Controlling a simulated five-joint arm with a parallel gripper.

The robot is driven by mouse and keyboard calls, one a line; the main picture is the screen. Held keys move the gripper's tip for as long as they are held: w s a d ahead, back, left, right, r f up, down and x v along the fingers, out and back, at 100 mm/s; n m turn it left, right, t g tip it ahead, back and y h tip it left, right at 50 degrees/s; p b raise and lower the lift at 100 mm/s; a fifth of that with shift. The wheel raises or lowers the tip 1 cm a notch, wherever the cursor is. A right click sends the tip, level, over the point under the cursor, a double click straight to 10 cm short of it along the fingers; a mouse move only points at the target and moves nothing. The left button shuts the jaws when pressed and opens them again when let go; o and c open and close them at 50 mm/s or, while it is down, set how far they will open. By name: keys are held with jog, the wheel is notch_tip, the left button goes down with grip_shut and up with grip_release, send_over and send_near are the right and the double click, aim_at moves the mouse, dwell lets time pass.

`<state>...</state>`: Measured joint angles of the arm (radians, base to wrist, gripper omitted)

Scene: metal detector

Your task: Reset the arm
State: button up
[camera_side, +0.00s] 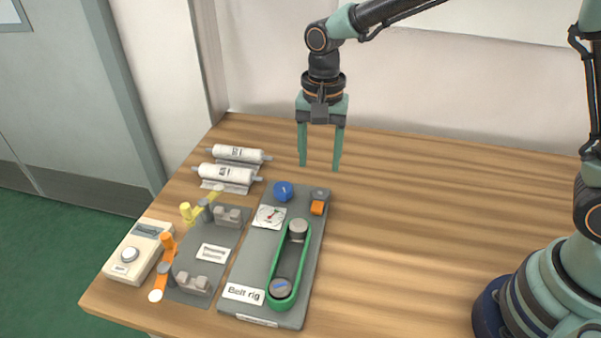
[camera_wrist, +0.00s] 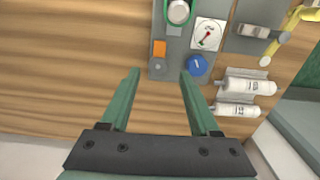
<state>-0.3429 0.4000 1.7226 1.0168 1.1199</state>
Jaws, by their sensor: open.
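My gripper (camera_side: 320,165) hangs from the arm with its green fingers pointing down, above the back part of the wooden table. Its two fingers are apart with nothing between them. The belt rig (camera_side: 250,255), a grey plate with a green belt around two pulleys, lies in front of and to the left of the fingers. The fingers appear apart from it.
The rig carries a blue knob (camera_side: 283,191), a dial (camera_side: 270,217) and an orange switch (camera_side: 317,207). Two white rollers (camera_side: 226,174) lie at the back left. The table's right side (camera_side: 430,220) is clear.

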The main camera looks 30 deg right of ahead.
jog(key=shift+r, duration=0.75)
jog(key=s+d+r+n+t, duration=0.5)
jog(key=s+d+r+n, duration=0.3)
jog(key=s+d, duration=0.4)
jog(key=shift+s+d+r+n+t, duration=0.15)
jog(key=shift+d+r+n+t, duration=0.2)
jog(key=shift+d+r, duration=0.7)
jog(key=shift+d+f, duration=0.25)
jog(key=shift+f, duration=0.05)
